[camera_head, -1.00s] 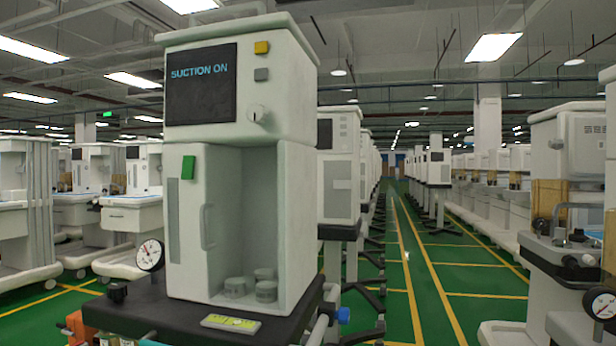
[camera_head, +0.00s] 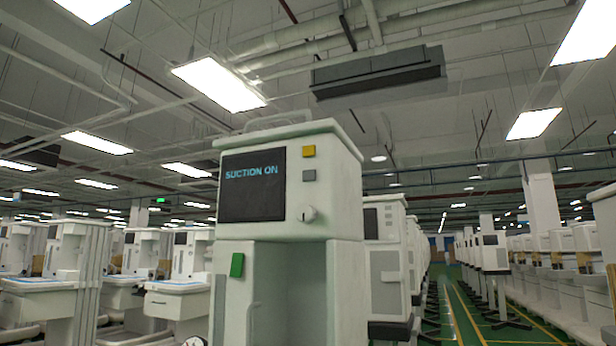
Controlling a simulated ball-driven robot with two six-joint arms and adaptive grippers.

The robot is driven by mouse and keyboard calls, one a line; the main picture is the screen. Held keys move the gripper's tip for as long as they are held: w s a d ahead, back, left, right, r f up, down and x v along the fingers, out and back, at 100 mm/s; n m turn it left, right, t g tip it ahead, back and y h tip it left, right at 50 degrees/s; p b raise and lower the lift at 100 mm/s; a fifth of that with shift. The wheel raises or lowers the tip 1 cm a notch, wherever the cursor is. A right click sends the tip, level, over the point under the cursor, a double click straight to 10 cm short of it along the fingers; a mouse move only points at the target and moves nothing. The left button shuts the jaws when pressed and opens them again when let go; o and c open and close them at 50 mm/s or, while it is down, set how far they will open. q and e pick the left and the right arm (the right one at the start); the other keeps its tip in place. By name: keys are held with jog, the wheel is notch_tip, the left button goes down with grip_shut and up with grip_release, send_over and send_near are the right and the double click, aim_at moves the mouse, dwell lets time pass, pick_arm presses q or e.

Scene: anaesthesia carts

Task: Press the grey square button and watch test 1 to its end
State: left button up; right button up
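The grey square button (camera_head: 309,175) is on the front of the cart's upper box (camera_head: 262,227), right of the dark screen (camera_head: 252,203). The screen reads "SUCTION ON" in blue letters. A yellow square button (camera_head: 308,151) sits above the grey one, and a pale round knob (camera_head: 308,214) sits below it. A green square (camera_head: 237,265) is on the lower left of the cart front. Neither of my grippers shows in the head view, and nothing touches the button.
The cart's open bay (camera_head: 290,295) is below the box, cut off by the picture's bottom edge. More carts (camera_head: 388,265) stand in a row behind it. Others are at the left (camera_head: 60,265). A green floor aisle (camera_head: 465,320) runs to the right.

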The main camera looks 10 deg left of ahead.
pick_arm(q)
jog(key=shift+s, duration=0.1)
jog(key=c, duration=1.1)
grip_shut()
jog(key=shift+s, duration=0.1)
